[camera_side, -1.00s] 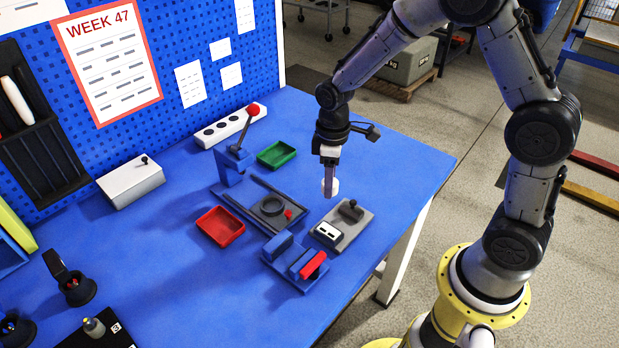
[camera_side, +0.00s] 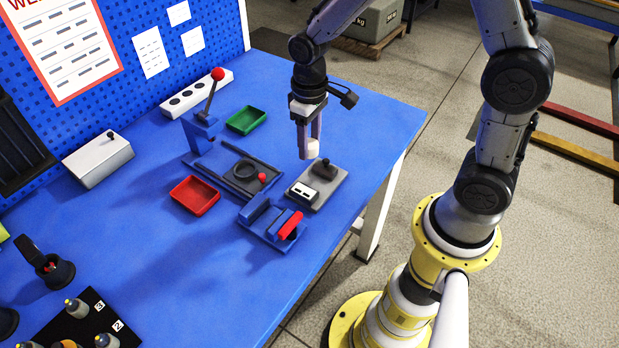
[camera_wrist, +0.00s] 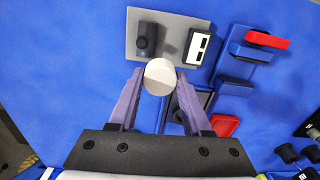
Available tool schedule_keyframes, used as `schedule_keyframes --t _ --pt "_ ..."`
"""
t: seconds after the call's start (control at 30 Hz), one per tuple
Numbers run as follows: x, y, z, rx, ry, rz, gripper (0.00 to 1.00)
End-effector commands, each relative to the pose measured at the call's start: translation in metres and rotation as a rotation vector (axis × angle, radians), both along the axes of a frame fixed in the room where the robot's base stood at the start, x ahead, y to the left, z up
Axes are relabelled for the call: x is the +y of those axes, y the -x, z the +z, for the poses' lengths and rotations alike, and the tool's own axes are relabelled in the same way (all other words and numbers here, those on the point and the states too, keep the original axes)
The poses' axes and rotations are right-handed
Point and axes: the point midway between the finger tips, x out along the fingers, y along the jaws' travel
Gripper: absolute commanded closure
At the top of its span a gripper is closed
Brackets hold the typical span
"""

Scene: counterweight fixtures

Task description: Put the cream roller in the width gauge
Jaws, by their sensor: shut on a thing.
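The cream roller (camera_wrist: 159,75) is gripped between the two purple-grey fingers of my gripper (camera_wrist: 159,84). The roller also shows in the side view (camera_side: 309,150), held at the fingertips. A grey plate (camera_side: 303,200) with a black block (camera_side: 325,169) and a white two-window readout (camera_side: 303,192) looks like the width gauge. In the wrist view the plate (camera_wrist: 169,22) lies just beyond the roller, which overlaps its near edge in the picture. In the side view the roller appears above and behind the plate, apart from it. The exact height cannot be told.
A blue fixture with a red bar (camera_side: 291,224) stands in front of the plate. A dark base with a ring (camera_side: 246,170) and a red-knobbed lever (camera_side: 217,75) stand left. Red (camera_side: 195,195) and green (camera_side: 246,120) trays are nearby. The table's right edge is close.

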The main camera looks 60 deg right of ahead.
Motion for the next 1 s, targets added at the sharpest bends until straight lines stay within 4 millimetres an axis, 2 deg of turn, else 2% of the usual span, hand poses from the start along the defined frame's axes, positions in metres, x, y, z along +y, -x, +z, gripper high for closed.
schedule_keyframes --t 0.03,0.1,0.3,0.5,0.6,0.77,0.87,1.0 --pt "0.002 0.014 0.014 -0.007 0.0 0.016 1.0" --pt "0.004 0.033 0.029 -0.008 0.0 0.037 1.0" --pt "0.007 0.092 0.06 -0.007 0.0 0.093 1.0" --pt "0.008 0.139 0.074 -0.004 0.0 0.139 1.0" --pt "0.008 0.154 0.076 -0.001 0.0 0.152 1.0" --pt "0.008 0.161 0.076 0.002 0.0 0.163 1.0" --pt "0.009 0.15 0.07 0.006 0.0 0.164 1.0" --pt "0.011 0.123 0.058 0.007 0.001 0.163 1.0"
